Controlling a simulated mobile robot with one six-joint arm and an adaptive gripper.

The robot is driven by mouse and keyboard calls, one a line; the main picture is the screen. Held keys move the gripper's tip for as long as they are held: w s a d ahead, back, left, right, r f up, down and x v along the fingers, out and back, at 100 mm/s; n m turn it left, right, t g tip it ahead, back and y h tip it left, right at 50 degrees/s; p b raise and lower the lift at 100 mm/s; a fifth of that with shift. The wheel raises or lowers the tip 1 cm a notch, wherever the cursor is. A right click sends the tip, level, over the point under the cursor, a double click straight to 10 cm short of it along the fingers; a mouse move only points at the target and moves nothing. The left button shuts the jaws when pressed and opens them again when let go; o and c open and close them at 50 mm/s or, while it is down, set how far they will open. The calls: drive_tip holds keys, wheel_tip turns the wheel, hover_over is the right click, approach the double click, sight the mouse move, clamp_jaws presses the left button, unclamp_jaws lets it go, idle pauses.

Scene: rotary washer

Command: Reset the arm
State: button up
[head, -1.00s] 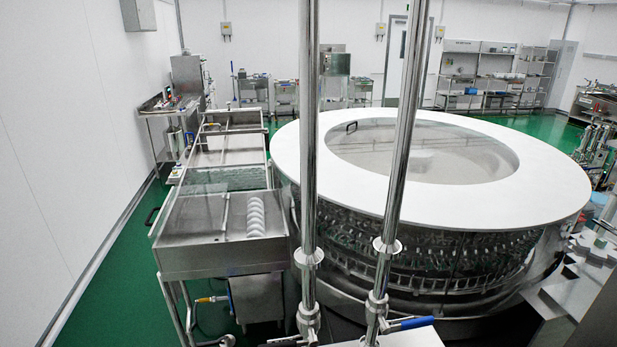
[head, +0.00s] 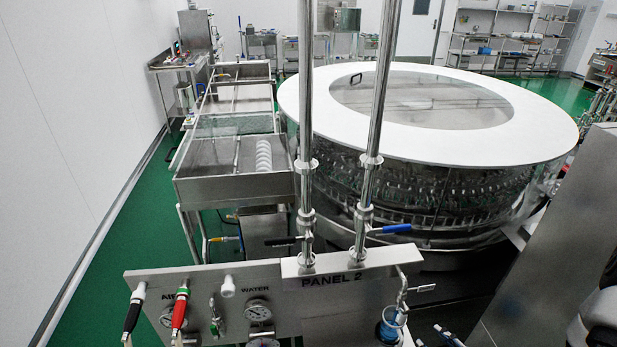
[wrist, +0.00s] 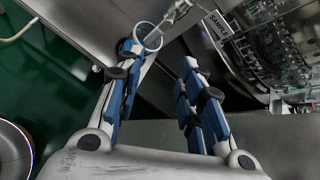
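My gripper (wrist: 160,68) shows in the wrist view with its two blue-padded fingers apart and nothing between them. A small round cup (wrist: 148,38) sits just beyond the left fingertip, under a metal valve; I cannot tell whether they touch. A blue and white piece at the bottom edge there may be my fingertip. The rest of the gripper is out of that view.
The large round washer (head: 440,195) with its white top fills the right behind the panel. Two upright steel pipes (head: 305,90) rise from the panel. A steel feed table (head: 235,182) stands at left. Green floor (head: 120,235) is clear along the left wall.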

wheel_tip(320, 180, up, 15)
drive_tip(key=w+a+n+g+h+b, duration=0.1)
drive_tip(key=a+n+g+h+b, duration=0.25)
drive_tip(key=n, duration=1.35)
drive_tip(key=s+a+r+n+g+y+b, duration=0.1)
drive_tip(key=s+a+r+n, duration=0.3)
drive_tip(key=s+a+n, duration=0.2)
drive_tip(key=s+a+r+n+g+y+b, duration=0.1)
drive_tip(key=s+a+r+n+g, duration=0.1)
drive_tip(key=s+a+r+n, duration=0.2)
drive_tip(key=s+a+n, duration=0.2)
drive_tip(key=s+a, duration=0.2)
drive_tip(key=a, duration=0.1)
drive_tip(key=shift+s+r, duration=0.2)
drive_tip(key=shift+s, duration=0.2)
drive_tip(key=shift+y, duration=0.25)
idle(3.5)
